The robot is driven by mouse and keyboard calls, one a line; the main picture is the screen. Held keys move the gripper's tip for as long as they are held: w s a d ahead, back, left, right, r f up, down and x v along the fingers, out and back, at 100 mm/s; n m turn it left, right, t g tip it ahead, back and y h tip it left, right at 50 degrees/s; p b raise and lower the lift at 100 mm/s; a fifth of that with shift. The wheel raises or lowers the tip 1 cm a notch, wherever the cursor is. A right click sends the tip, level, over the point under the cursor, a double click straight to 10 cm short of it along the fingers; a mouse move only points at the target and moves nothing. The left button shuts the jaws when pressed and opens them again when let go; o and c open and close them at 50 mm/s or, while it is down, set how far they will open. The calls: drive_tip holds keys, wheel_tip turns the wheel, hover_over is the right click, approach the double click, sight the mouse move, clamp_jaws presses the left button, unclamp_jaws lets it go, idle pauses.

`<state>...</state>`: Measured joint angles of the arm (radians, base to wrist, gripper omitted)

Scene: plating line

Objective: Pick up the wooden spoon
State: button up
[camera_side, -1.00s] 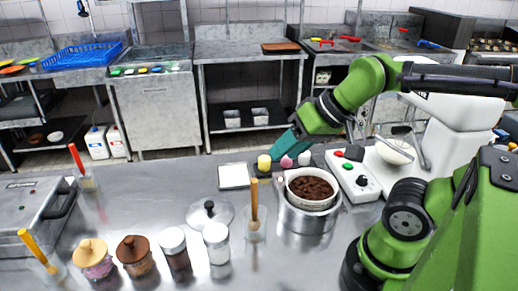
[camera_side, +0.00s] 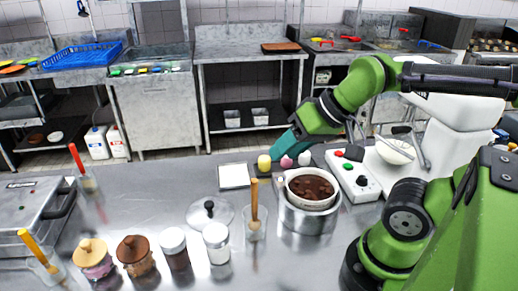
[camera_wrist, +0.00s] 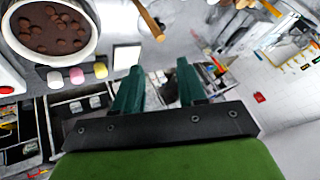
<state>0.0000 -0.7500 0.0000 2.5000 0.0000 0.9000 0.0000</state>
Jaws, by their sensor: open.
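A wooden-handled utensil, which looks like the wooden spoon (camera_side: 254,200), stands upright in a clear glass (camera_side: 255,231) on the steel counter, left of the pot. Its lower end is hard to make out in the glass. A wooden handle, probably the same one, also shows at the top of the wrist view (camera_wrist: 150,20). My gripper (camera_side: 284,148) is above the counter's far side, behind the pot and apart from the spoon. In the wrist view its two teal fingers (camera_wrist: 158,76) are spread with nothing between them.
A white bowl of dark chocolate (camera_side: 312,188) sits in a steel pot (camera_side: 308,221) right of the spoon. A glass lid (camera_side: 210,213) and several jars (camera_side: 217,244) stand to its left. Small coloured pieces (camera_side: 286,161) and a white control box (camera_side: 357,180) are near my gripper.

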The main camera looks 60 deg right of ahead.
drive_tip(key=shift+o, duration=0.8)
drive_tip(key=w+a+r+n+g+h, duration=0.2)
drive_tip(key=w+r+g, duration=0.1)
drive_tip(key=w+g, duration=0.4)
drive_tip(key=f, duration=1)
drive_tip(key=shift+s+d+f, duration=0.2)
drive_tip(key=shift+s+f, duration=0.05)
hover_over(255, 220)
drive_tip(key=shift+w+d+f, duration=0.1)
drive_tip(key=shift+f, duration=0.95)
drive_tip(key=shift+w+d+f, duration=0.1)
drive_tip(key=shift+d+f, duration=0.05)
drive_tip(key=shift+f, duration=0.85)
drive_tip(key=shift+w+d+f, duration=0.1)
drive_tip(key=shift+f, duration=0.95)
